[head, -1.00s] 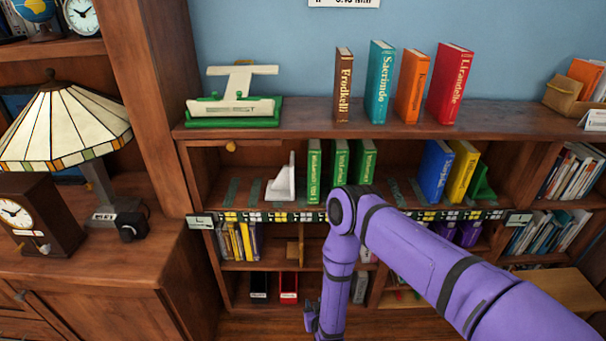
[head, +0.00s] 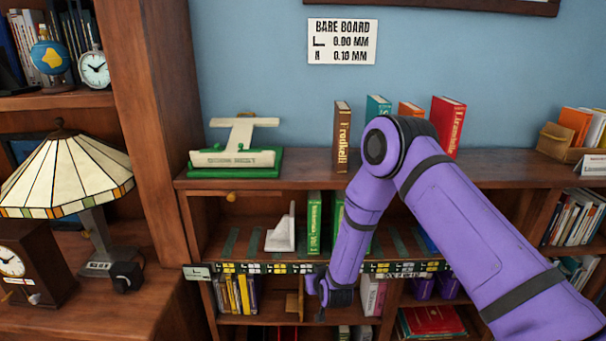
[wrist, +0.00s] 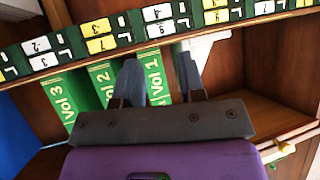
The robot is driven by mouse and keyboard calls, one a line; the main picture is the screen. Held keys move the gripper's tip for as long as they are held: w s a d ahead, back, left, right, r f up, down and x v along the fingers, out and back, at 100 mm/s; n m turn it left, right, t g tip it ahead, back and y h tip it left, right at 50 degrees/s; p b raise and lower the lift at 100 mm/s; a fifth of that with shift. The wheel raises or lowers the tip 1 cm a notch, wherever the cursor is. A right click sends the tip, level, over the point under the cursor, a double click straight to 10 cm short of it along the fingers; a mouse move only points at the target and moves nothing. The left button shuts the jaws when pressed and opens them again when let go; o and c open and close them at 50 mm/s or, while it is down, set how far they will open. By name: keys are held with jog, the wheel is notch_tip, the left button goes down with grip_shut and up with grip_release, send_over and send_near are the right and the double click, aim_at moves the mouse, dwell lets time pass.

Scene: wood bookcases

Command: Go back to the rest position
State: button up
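My purple arm rises in front of the bookcase in the head view, elbow at the top shelf's height, and its end, my gripper (head: 320,300), hangs low before the label strip (head: 230,268). In the wrist view my gripper (wrist: 158,75) has its two dark fingers apart, with nothing held between them. Green volumes stand on the shelf beyond the fingers: Vol 1 (wrist: 157,75), Vol 2 (wrist: 100,75) and Vol 3 (wrist: 62,100). In the head view a green book (head: 313,222) stands right of the white bookend (head: 281,236); my arm hides other books.
Brown (head: 341,135), teal (head: 377,106), orange (head: 410,108) and red (head: 447,125) books stand on the top shelf beside the green-and-white stand (head: 236,160). A lamp (head: 65,175) and a clock (head: 20,265) are at left. Space before the lower left shelves is clear.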

jog(key=w+d+r+g, duration=0.1)
jog(key=d+r, duration=0.2)
jog(key=r, duration=0.7)
jog(key=d+r, duration=0.2)
jog(key=r, duration=0.7)
jog(key=s+d+r+g+h, duration=0.1)
jog(key=s+d+r, duration=0.3)
jog(key=r, duration=0.5)
jog(key=s+d+r+g, duration=0.1)
jog(key=s+d+r, duration=0.35)
jog(key=r, duration=0.45)
jog(key=s+d+r+m+g+h, duration=0.1)
jog(key=s+d+r, duration=0.35)
jog(key=s, duration=0.35)
jog(key=s+d+r+h, duration=0.1)
jog(key=s+d+r, duration=0.3)
jog(key=s+r, duration=0.3)
jog(key=s+d+g, duration=0.1)
jog(key=s+d, duration=0.1)
jog(key=s, duration=0.7)
jog(key=s+d+m, duration=0.1)
jog(key=s+d, duration=0.1)
jog(key=s, duration=0.7)
jog(key=shift+d+r+g, duration=0.25)
jog(key=shift+r+g, duration=0.05)
jog(key=shift+g, duration=0.1)
